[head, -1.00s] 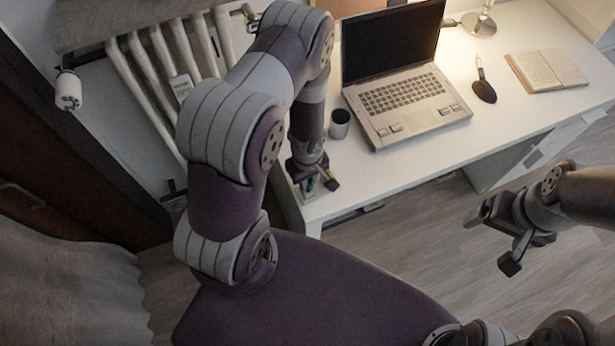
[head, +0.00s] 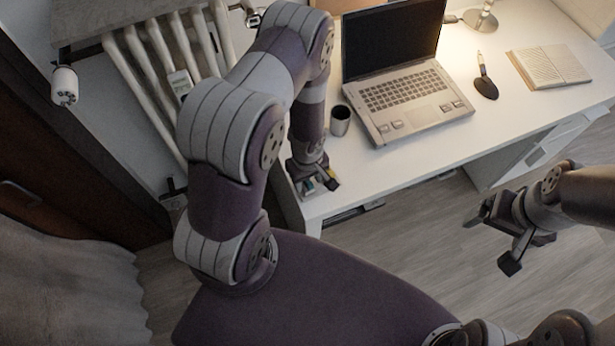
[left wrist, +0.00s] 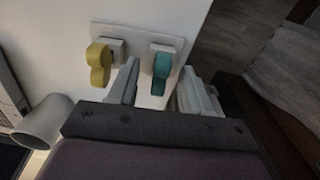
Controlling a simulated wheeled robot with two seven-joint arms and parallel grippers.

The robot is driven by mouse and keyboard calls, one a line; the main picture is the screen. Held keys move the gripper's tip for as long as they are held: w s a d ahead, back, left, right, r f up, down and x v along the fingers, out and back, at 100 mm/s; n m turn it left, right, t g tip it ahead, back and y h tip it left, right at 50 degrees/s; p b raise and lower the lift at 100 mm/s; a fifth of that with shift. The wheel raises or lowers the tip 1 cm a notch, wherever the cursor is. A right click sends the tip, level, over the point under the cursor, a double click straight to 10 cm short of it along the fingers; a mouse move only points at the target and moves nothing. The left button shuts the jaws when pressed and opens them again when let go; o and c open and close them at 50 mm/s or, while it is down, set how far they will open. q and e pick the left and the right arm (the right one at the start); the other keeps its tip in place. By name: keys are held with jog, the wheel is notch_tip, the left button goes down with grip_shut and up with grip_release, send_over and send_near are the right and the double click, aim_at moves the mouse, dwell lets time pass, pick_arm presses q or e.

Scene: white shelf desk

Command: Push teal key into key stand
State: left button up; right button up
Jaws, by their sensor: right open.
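In the left wrist view the teal key (left wrist: 161,72) stands at the right end of the key stand (left wrist: 135,36), its top against a pale block. A yellow key (left wrist: 99,62) is at the stand's left block. My left gripper (left wrist: 158,84) is open, one finger on each side of the teal key, with gaps visible. I cannot tell how deep the key sits. In the head view my left gripper (head: 315,182) is low over the desk's near left corner and mostly hides the stand. My right gripper (head: 494,240) is open and empty, off the desk's front.
A radiator (head: 150,70) is behind on the left.

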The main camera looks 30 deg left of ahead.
pick_arm(q)
jog(key=shift+r, duration=0.1)
notch_tip(320, 180, up, 12)
jog(key=p, duration=0.6)
jog(key=shift+r+p, duration=0.25)
jog(key=shift+p, duration=0.1)
jog(key=s+d+r+m, duration=0.1)
jog(key=s+r+m, duration=0.1)
jog(key=r+m, duration=0.3)
jog(key=s+d+r+m+t, duration=0.1)
jog(key=r+m, duration=0.5)
jog(key=r, duration=0.7)
jog(key=shift+s+d+r, duration=0.15)
jog(key=shift+s+d, duration=0.05)
jog(key=shift+s, duration=0.6)
jog(key=shift+w, duration=0.15)
